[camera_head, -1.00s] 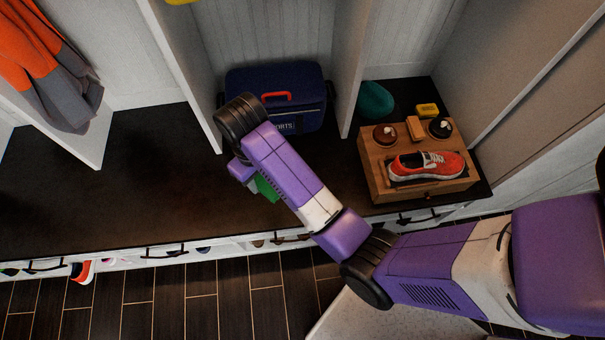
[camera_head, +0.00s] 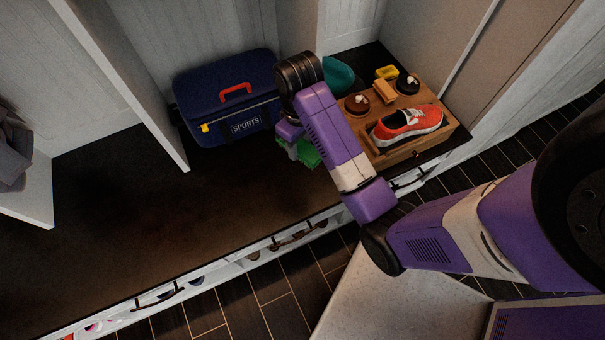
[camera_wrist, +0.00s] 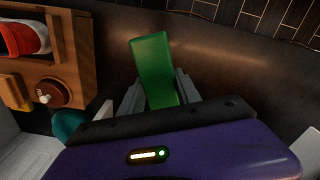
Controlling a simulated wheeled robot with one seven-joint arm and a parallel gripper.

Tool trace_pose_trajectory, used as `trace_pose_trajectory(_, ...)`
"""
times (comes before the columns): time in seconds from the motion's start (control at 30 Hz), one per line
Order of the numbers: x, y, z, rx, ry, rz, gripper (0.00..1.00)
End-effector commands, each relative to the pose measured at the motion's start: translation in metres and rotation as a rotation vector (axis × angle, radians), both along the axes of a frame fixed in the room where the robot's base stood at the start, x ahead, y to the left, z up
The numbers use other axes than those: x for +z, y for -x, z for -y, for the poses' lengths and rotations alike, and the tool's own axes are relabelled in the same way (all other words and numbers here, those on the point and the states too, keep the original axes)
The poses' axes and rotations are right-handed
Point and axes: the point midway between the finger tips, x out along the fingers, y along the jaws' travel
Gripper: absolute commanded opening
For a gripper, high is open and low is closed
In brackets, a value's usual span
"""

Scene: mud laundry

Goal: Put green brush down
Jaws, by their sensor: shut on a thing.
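The green brush (camera_head: 304,152) shows partly behind my arm in the head view, above the dark bench top (camera_head: 130,215). In the wrist view the green brush (camera_wrist: 154,68) is a plain green block between the two grey fingers. My gripper (camera_wrist: 160,92) is shut on it. In the head view my gripper (camera_head: 298,150) is mostly hidden by my purple forearm. The brush is over the bench, between the sports bag and the wooden shoe box. I cannot tell whether it touches the bench.
A navy sports bag (camera_head: 200,105) stands at the back. The wooden box (camera_head: 440,138), right, carries a red shoe (camera_head: 408,122), round brown items, a small tan block (camera_head: 385,91) and a yellow block (camera_head: 387,72). A teal object (camera_head: 338,75) lies behind. The bench's left part is clear.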

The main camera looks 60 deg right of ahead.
Motion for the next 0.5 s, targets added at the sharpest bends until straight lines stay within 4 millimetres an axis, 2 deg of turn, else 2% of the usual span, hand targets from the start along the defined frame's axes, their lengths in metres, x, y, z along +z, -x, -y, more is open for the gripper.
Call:
trace_pose_trajectory(0.17,-0.009,0.006,0.006,-0.010,-0.003,0.001,0.00)
trace_pose_trajectory(0.27,-0.022,0.007,0.007,-0.010,-0.003,0.001,0.00)
trace_pose_trajectory(0.37,-0.039,0.007,0.007,-0.010,-0.003,0.001,0.00)
trace_pose_trajectory(0.5,-0.073,0.007,0.006,-0.009,-0.004,-0.002,0.00)
